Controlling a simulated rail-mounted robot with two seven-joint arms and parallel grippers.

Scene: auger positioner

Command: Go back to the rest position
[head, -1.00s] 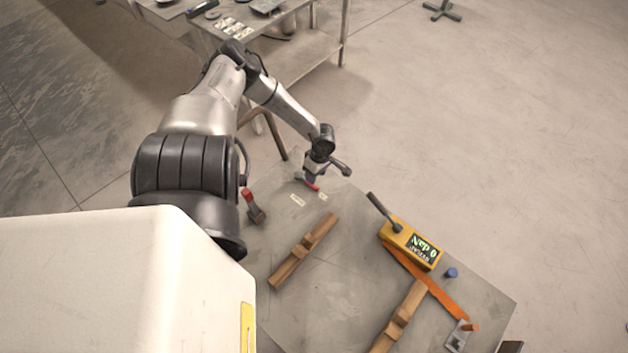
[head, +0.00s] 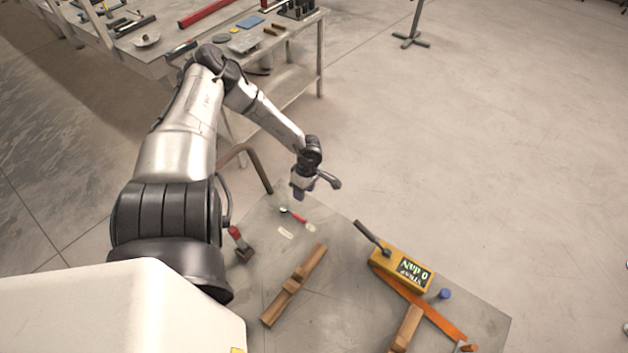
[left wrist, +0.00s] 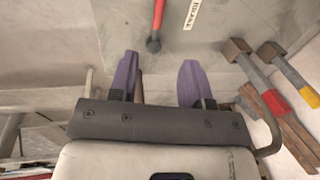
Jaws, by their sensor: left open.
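My left gripper (head: 302,192) is above the far corner of the grey table (head: 335,270) in the head view. In the left wrist view its two purple fingers (left wrist: 160,82) are spread apart with nothing between them. A small red-handled tool (head: 294,216) lies on the table just below it, near a white label (head: 285,233). The tool also shows in the left wrist view (left wrist: 157,22), ahead of the fingers and apart from them. My right gripper is not in view.
On the table are a red-handled hammer (head: 239,243), a wooden piece (head: 295,285), a yellow device with a display (head: 402,267), an orange strip (head: 430,312), a blue cap (head: 444,294) and a second wooden piece (head: 406,328). A workbench with tools (head: 245,42) stands behind. Open floor lies right.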

